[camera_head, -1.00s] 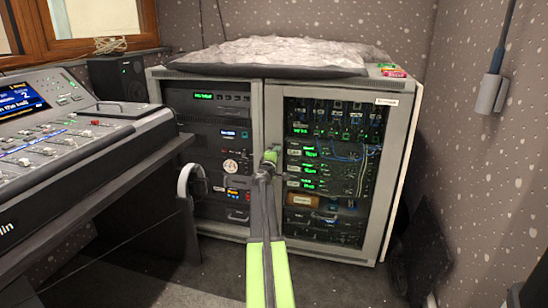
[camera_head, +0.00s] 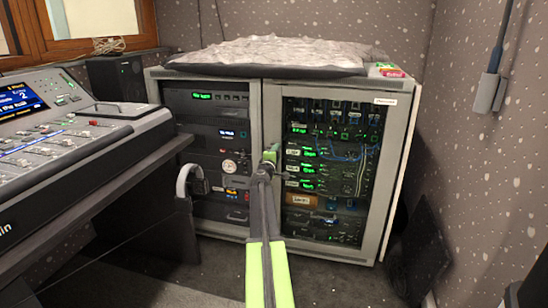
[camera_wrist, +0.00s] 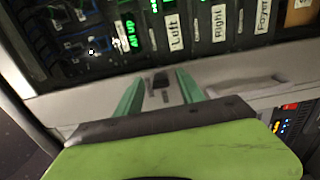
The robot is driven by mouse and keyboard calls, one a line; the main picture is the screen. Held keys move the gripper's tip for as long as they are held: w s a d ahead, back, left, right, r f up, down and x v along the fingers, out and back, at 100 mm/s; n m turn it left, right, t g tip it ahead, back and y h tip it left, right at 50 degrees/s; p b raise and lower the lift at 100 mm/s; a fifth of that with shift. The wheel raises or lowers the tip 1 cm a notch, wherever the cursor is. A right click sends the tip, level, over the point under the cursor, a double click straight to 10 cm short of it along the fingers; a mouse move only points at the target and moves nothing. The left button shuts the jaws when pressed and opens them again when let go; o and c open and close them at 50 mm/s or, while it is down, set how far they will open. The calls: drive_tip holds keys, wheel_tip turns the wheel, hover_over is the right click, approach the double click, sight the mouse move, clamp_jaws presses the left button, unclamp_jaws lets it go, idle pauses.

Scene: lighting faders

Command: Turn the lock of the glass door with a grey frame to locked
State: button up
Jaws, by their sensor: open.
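The glass door with a grey frame (camera_head: 391,190) is the right-hand door of the rack cabinet and looks closed. My gripper (camera_head: 270,154) is at the left upright of its frame, at about mid-height. In the wrist view my gripper (camera_wrist: 158,88) shows two green fingers, open, one on each side of a small dark lock (camera_wrist: 161,80) on the grey frame. I cannot tell whether the fingers touch the lock. The lock's setting is too small to read. In the head view my gripper hides the lock.
A mixing desk (camera_head: 95,150) stands at the left, with headphones (camera_head: 187,182) hanging at its side. A rack of devices (camera_head: 207,140) fills the cabinet's left half. A crumpled cover (camera_head: 270,55) lies on top. A dark flat object (camera_head: 428,240) leans at the right wall.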

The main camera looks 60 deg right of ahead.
drive_tip(key=v, duration=1.7)
drive_tip(key=shift+a, duration=0.2)
drive_tip(key=shift+s, duration=0.15)
